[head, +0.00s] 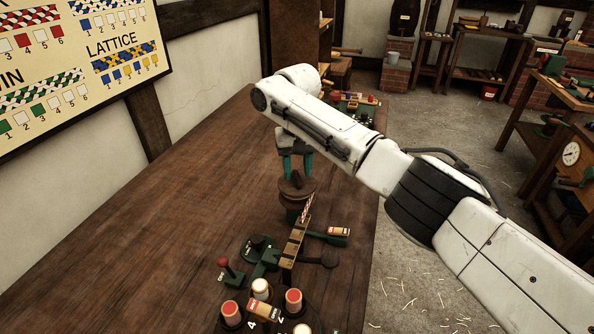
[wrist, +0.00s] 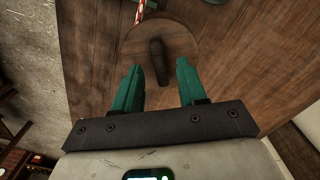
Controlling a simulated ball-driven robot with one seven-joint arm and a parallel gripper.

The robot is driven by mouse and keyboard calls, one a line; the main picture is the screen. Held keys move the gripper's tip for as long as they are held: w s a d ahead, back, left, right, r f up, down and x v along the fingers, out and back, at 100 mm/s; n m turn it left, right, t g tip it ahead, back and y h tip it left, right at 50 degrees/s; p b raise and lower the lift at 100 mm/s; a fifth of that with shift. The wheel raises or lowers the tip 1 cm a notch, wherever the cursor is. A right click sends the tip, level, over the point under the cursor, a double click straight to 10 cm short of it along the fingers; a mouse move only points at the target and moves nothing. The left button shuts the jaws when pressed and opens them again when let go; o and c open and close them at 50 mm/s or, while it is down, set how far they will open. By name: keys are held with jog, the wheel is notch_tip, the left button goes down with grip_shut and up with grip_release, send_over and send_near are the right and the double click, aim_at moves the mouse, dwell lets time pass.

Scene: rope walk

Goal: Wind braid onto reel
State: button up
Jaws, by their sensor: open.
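A round wooden reel (head: 297,201) stands on the bench past the far end of the braiding machine. In the wrist view its brown disc (wrist: 184,45) has a dark upright handle (wrist: 158,60) on top. A red-and-white braid (head: 308,206) runs from the machine to the reel; its end by the disc shows in the wrist view (wrist: 142,12). My gripper (head: 295,160), with teal fingers, is above the reel. In the wrist view my gripper (wrist: 159,66) is open, with the handle appearing between the fingertips. I cannot tell how far below them it is.
The braiding machine (head: 266,262) has several bobbins (head: 293,300), a red-knobbed lever (head: 226,268) and a labelled side arm (head: 338,236). The bench (head: 150,240) is clear to the left. A pattern board (head: 80,65) hangs on the wall. Small items (head: 355,101) lie at the bench's far end.

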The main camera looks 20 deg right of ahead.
jog(key=shift+f, duration=0.7)
jog(key=shift+c, duration=0.2)
grip_shut()
